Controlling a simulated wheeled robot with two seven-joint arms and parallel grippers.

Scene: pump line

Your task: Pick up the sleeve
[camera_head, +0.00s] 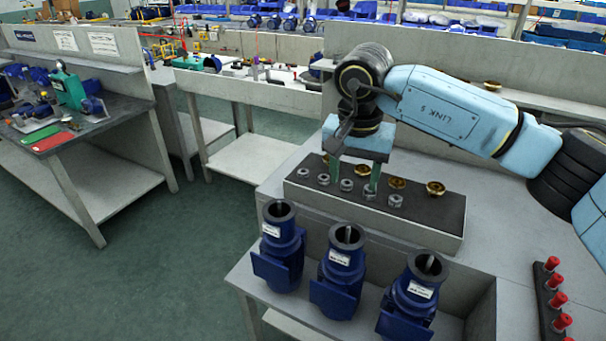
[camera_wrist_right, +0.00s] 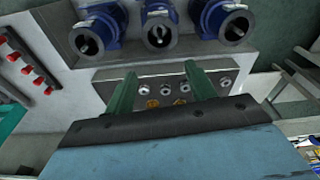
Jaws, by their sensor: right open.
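Small ring-like parts sit on a dark-topped block (camera_head: 428,212) on the bench: a front row of silver ones (camera_head: 323,179) and a back row of brass ones (camera_head: 435,188). I cannot tell which of them is the sleeve. My right gripper (camera_head: 353,187) is open over the block, its two green fingers pointing down with silver parts near the tips. In the right wrist view, silver parts (camera_wrist_right: 166,88) and brass parts (camera_wrist_right: 152,103) show between and beside the fingers (camera_wrist_right: 160,70). Nothing shows held. My left gripper is not in view.
Several blue pump bodies (camera_head: 342,270) stand in front of the block. A dark rack with red-topped pieces (camera_head: 553,264) lies at the lower right. A low wall (camera_head: 445,120) rises behind the block. Another workbench (camera_head: 90,130) stands at the left.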

